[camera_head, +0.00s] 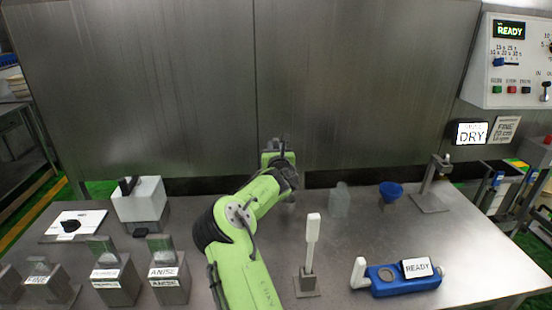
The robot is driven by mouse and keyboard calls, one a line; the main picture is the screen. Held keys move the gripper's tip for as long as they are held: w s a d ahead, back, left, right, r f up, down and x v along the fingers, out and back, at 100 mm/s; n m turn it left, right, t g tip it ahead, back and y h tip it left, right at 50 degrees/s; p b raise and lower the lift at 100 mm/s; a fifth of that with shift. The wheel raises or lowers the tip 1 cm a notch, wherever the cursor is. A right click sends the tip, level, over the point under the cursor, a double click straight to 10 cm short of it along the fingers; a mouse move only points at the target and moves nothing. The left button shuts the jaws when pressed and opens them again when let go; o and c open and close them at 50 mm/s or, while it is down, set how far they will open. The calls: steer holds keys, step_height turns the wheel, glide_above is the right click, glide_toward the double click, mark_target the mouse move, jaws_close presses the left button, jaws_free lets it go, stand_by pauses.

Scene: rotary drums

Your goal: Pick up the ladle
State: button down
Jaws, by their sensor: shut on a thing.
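My green arm reaches over the table to its back middle. My gripper (283,160) is at the far end of the arm, near the back metal wall. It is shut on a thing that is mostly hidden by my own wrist. I cannot make out a ladle's bowl or handle anywhere in view, so I cannot tell by sight whether the held thing is the ladle.
A white paddle-like tool (313,240) stands upright front centre, beside a blue device (402,283) marked READY. A clear container (339,200), blue funnel (390,192) and metal stand (432,190) are right. Labelled metal blocks (117,277) and a white box (139,200) are left.

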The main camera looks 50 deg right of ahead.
mark_target(275, 139)
step_height(275, 139, up, 4)
steer(key=shift+r+p, duration=0.15)
steer(key=shift+p, duration=0.2)
steer(key=b+v, duration=0.6)
steer(key=v, duration=1.2)
steer(key=shift+f, duration=0.3)
steer(key=shift+r, duration=0.1)
